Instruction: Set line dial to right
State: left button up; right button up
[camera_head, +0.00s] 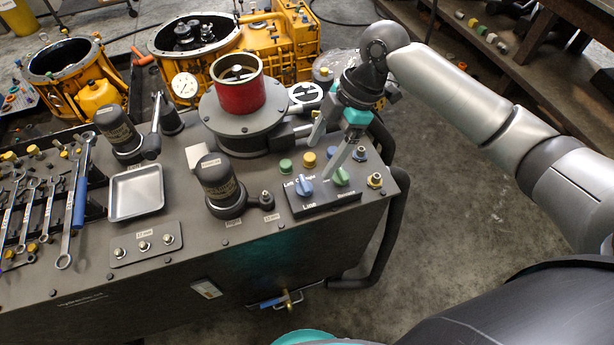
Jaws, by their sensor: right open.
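The line dial (304,187) is a blue knob on the dark switch box at the right end of the bench top. Small "Left" and "Right" labels sit above it and "Line" below it. Its exact pointing direction is too small to tell. A green dial (341,176) sits just right of it on the same box. My right gripper (325,155) is open above the back of the box, its fingers angled down. One fingertip is close to the green dial in the picture; contact cannot be told. My left gripper is not in view.
A black-capped cylinder (220,185) stands left of the dials. Green, yellow and blue buttons (309,160) sit behind them. A red cylinder (240,95) on a round flange stands further back. A metal tray (136,192) and wrenches (75,205) lie left. Floor is open at right.

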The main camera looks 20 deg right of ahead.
aim_at(305, 183)
jog(key=b+x, duration=0.1)
jog(key=x, duration=0.7)
jog(key=shift+a+f, duration=0.1)
jog(key=shift+f, duration=0.15)
jog(key=shift+r, duration=0.1)
jog(key=c, duration=1.4)
